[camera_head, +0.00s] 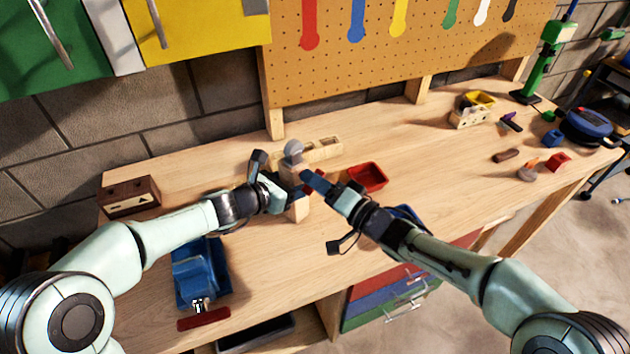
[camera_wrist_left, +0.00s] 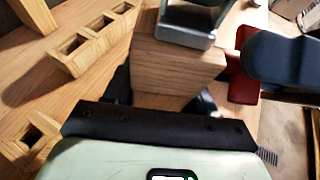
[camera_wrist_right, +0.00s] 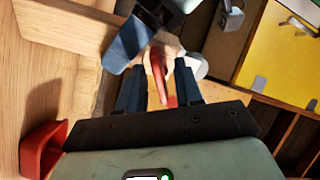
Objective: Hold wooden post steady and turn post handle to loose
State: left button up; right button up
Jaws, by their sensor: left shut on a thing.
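The wooden post (camera_head: 297,210) stands upright on the workbench, with a grey metal piece (camera_wrist_left: 188,22) on its top. My left gripper (camera_head: 277,192) is shut on the post from the left; the left wrist view shows the wood between its dark fingers. A red post handle (camera_wrist_right: 158,75) sticks out from the post's side; it also shows in the left wrist view (camera_wrist_left: 241,75). My right gripper (camera_wrist_right: 158,92) is around the handle from the right, with its fingers apart and a gap on each side. The post's lower part is partly hidden by my grippers.
A wooden holder (camera_wrist_left: 95,40) with square holes stands behind the post. A red tray (camera_head: 368,176) sits close to my right gripper. A blue vise (camera_head: 200,272) is at the bench's front left, a brown box (camera_head: 130,197) at the left. The bench centre right is clear.

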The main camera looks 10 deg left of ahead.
jog(key=shift+w+a, duration=0.15)
jog(key=shift+a, duration=0.1)
grip_shut()
